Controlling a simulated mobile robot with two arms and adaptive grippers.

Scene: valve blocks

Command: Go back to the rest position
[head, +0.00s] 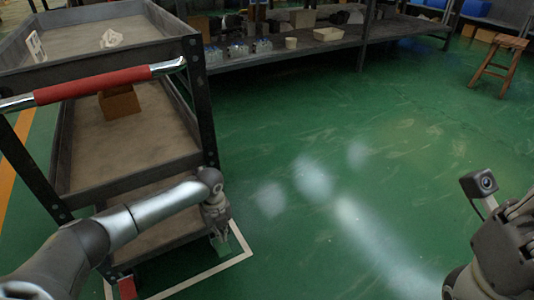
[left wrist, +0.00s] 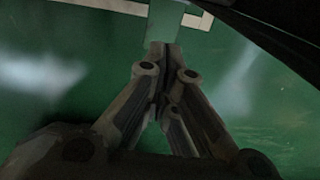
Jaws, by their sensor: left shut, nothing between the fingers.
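My left gripper (head: 221,240) points down beside the front right corner of the grey cart (head: 201,105), over the green floor. In the left wrist view its fingers (left wrist: 163,48) meet at the tips, with nothing between them. My left arm reaches in from the bottom left, across the front of the cart's lower shelf. My right gripper (head: 512,245) is at the right edge, partly cut off; its fingertips do not show clearly.
The cart has a red handle (head: 95,85) and a brown box (head: 119,101) on its middle shelf. White floor tape (head: 240,238) runs around its foot. A long shelf (head: 285,52) stands at the back, a wooden stool (head: 498,60) at the right. The middle floor is clear.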

